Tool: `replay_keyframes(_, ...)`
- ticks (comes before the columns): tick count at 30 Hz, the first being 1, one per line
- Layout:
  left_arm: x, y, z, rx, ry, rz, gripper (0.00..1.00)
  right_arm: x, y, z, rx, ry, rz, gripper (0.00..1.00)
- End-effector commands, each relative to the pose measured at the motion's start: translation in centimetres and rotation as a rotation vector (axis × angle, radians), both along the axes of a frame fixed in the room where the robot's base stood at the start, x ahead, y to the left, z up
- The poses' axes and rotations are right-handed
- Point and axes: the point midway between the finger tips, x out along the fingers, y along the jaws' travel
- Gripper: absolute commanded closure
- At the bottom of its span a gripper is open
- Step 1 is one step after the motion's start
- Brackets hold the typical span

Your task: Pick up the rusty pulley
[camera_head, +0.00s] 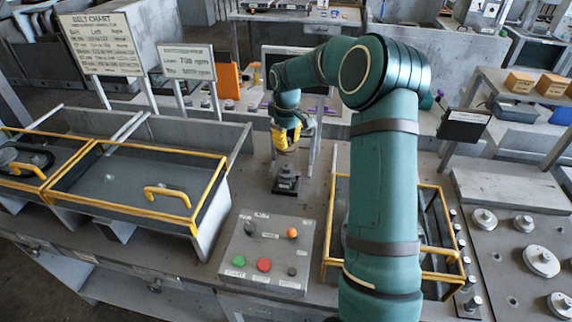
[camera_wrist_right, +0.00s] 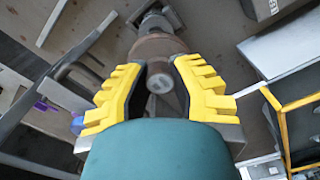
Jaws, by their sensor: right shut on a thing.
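My right gripper (camera_head: 284,134) has yellow fingers and points down over the middle of the bench. In the right wrist view my right gripper (camera_wrist_right: 160,85) is shut on the rusty pulley (camera_wrist_right: 157,46), a brown round piece with a grey hub. In the head view only a small brown part of the pulley (camera_head: 290,149) shows beneath the fingers. It is above a dark stand with a grey post (camera_head: 287,178). My left gripper is not in view.
A grey control box (camera_head: 268,250) with green, red and orange buttons stands in front of the stand. Yellow-railed trays (camera_head: 140,182) lie at left. Several grey pulleys lie on a plate (camera_head: 507,262) at right. A belt chart sign (camera_head: 101,45) stands at the back left.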

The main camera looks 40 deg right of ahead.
Motion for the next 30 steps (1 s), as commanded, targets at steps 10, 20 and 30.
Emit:
replay_keyframes(10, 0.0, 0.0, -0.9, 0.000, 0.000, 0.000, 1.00, -2.4, 2.1, 0.7, 0.000, -0.001, 0.001, 1.00)
replay_keyframes(20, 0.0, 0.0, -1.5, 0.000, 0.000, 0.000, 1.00, -4.7, 3.9, 1.4, 0.000, -0.001, 0.001, 1.00)
replay_keyframes(30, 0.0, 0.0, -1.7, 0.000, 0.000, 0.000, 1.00, -6.2, 5.2, 1.8, 0.000, -0.001, -0.001, 1.00)
